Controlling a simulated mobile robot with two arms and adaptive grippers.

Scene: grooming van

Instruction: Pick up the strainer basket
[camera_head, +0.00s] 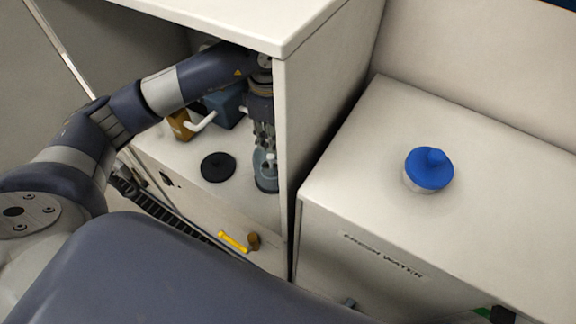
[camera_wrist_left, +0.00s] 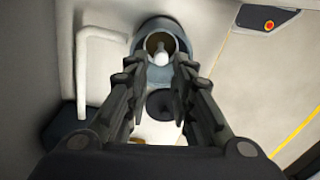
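In the head view a blue-grey cup-shaped housing (camera_head: 265,181) stands on the cabinet floor beside the right wall. The wrist view looks into its round open top (camera_wrist_left: 151,25). A pale, knob-like piece (camera_wrist_left: 159,55) shows there, apparently the strainer basket's handle; the basket's body is mostly hidden. My left gripper (camera_head: 266,150) points down at the housing inside the cabinet. In the left wrist view its fingers (camera_wrist_left: 162,75) are apart, on either side of the pale piece, with gaps visible. My right gripper is not in view.
A black disc (camera_head: 218,167) lies left of the housing. A blue block (camera_head: 224,106) and white pipe (camera_head: 202,123) stand behind. The cabinet top (camera_head: 262,22) and right wall (camera_head: 308,105) confine my arm. A yellow handle (camera_head: 233,241) is at the front. A blue-capped container (camera_head: 429,170) sits right.

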